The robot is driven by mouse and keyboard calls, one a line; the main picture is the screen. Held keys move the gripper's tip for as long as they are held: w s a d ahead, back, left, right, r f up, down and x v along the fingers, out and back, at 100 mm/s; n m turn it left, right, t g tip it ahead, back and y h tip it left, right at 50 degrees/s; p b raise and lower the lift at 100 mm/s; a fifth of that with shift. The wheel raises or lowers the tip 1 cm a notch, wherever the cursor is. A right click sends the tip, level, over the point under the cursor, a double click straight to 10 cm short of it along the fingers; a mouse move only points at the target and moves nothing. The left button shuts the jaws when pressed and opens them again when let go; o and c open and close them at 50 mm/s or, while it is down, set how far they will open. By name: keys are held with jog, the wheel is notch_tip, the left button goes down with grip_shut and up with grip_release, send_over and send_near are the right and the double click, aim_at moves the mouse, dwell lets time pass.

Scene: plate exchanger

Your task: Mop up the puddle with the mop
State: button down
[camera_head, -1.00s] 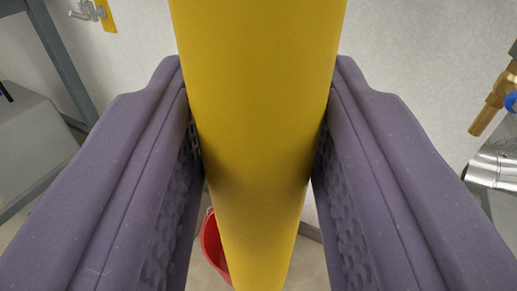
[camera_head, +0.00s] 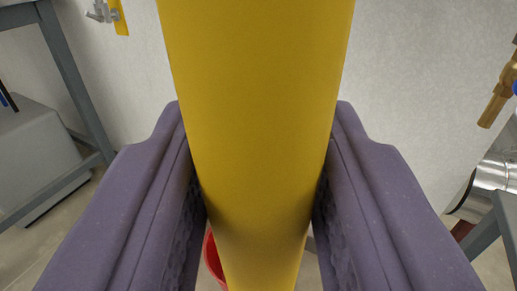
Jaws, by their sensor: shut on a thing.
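A thick yellow shaft (camera_head: 257,110), which looks like the mop's handle, runs from the top of the view down to the bottom edge. My gripper (camera_head: 260,205) has purple padded fingers, one on each side of the shaft, and is shut on it. The mop's head is not in view. The puddle is not in view either.
A red bucket (camera_head: 212,262) stands on the floor, partly hidden behind the shaft and left finger. A grey box (camera_head: 38,150) and grey frame legs (camera_head: 75,85) stand at left. A brass pipe fitting (camera_head: 497,98) and a shiny metal pipe (camera_head: 490,182) are at right.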

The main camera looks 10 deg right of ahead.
jog(key=shift+s+a+p, duration=1.6)
jog(key=shift+s+a, duration=3.2)
jog(key=shift+s, duration=1.8)
jog(key=shift+s+a+p, duration=1.6)
jog(key=shift+s+a, duration=3.15)
jog(key=shift+s, duration=1.8)
jog(key=shift+r+p, duration=1.75)
jog(key=shift+r, duration=0.7)
